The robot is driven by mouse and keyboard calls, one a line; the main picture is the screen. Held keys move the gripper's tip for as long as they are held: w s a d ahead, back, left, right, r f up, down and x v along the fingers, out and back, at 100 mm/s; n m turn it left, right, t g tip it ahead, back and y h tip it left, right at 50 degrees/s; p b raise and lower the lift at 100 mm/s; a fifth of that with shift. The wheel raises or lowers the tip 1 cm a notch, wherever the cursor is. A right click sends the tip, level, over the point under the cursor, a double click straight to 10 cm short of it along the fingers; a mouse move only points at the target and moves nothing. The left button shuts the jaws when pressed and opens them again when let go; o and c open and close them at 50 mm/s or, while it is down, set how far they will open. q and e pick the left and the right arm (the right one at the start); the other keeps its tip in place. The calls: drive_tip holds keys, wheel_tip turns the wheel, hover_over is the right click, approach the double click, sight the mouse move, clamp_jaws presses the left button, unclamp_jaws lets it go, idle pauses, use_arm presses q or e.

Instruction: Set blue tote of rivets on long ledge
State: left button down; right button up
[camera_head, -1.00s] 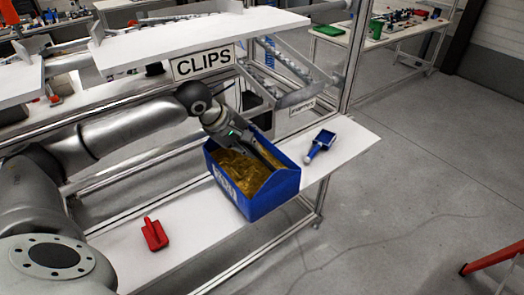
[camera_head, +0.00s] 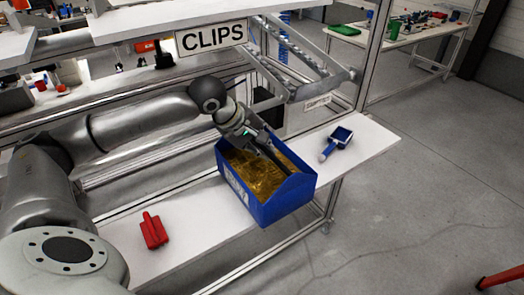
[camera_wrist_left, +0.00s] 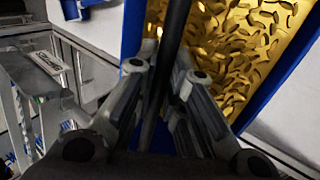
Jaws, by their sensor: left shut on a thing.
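The blue tote (camera_head: 285,200) is open-topped and full of gold-coloured rivets (camera_head: 256,172). In the head view it is over the long white ledge (camera_head: 215,215), with its near corner past the ledge's front edge. I cannot tell whether its base touches the ledge. My left gripper (camera_head: 268,150) reaches into the tote's top from the far left and is shut on it. In the left wrist view the fingers (camera_wrist_left: 163,75) close around a dark bar, beside the rivets (camera_wrist_left: 235,50) and the blue wall (camera_wrist_left: 132,30). My right gripper is not in view.
A red object (camera_head: 153,230) lies on the ledge left of the tote, and a blue scoop (camera_head: 338,143) lies on it to the right. A "CLIPS" sign (camera_head: 212,38) hangs behind, under an upper shelf. Grey floor (camera_head: 440,200) is open on the right.

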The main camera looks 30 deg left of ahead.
use_arm(q)
drive_tip(key=shift+s+r, duration=0.1)
drive_tip(key=shift+s, duration=0.15)
drive_tip(key=c, duration=1.5)
unclamp_jaws()
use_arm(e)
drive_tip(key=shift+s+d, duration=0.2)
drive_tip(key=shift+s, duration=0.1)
